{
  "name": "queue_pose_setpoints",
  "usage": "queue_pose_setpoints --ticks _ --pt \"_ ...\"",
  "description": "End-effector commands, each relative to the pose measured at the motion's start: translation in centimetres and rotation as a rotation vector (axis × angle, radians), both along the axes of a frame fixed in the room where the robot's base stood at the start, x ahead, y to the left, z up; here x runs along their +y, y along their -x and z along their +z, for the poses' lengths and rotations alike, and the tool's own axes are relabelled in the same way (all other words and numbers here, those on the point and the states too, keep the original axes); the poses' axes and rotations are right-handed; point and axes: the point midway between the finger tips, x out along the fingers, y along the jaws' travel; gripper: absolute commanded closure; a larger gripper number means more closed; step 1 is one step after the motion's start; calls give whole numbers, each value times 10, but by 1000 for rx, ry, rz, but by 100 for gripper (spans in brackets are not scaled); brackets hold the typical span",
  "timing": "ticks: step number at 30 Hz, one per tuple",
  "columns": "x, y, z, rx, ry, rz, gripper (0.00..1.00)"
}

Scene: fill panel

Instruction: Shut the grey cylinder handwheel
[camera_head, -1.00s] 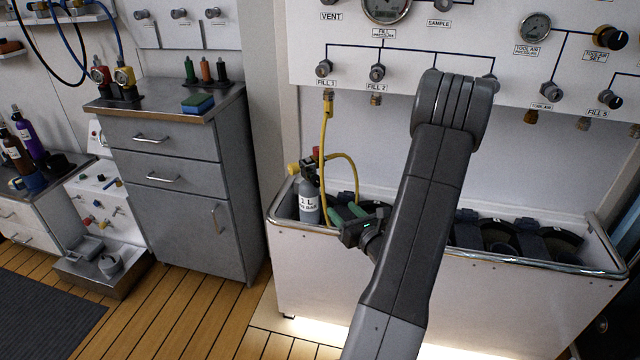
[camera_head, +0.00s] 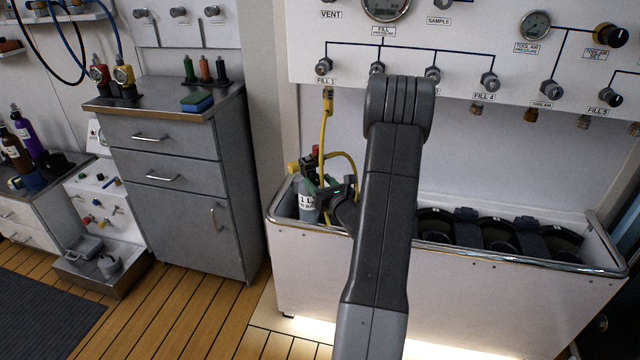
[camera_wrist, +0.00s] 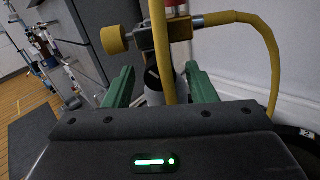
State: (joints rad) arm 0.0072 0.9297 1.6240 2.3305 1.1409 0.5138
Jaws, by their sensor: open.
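The grey cylinder (camera_head: 307,208) stands in the left end of the white trough, with a white label on its side. A yellow knob (camera_head: 293,167), which looks like its handwheel, sits on the left of its valve; it also shows in the wrist view (camera_wrist: 113,39), beyond the left finger. A red part (camera_head: 316,150) shows at the valve top. My gripper (camera_wrist: 158,70) is open, its green fingers apart, just below the valve in the wrist view. The cylinder's top and a yellow hose show between the fingers. My gripper hides part of the cylinder in the head view. I cannot tell if anything touches.
The yellow hose (camera_head: 324,130) runs from the FILL 1 outlet to the valve and crosses in front of my wrist view. The trough rim (camera_head: 450,248) surrounds the cylinder. Several dark empty holders (camera_head: 500,235) lie to the right. A grey cabinet (camera_head: 180,190) stands left.

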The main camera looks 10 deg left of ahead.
Motion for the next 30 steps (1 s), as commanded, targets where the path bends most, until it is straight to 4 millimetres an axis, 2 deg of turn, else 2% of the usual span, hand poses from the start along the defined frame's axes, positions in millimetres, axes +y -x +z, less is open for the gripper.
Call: queue_pose_setpoints --ticks 7,14,23,30 --pt "0 -1 0 0 0 0 49" --pt "0 0 0 0 0 0 93" --pt "0 0 0 23 -24 0 93" --pt "0 -1 1 114 -120 1 93"
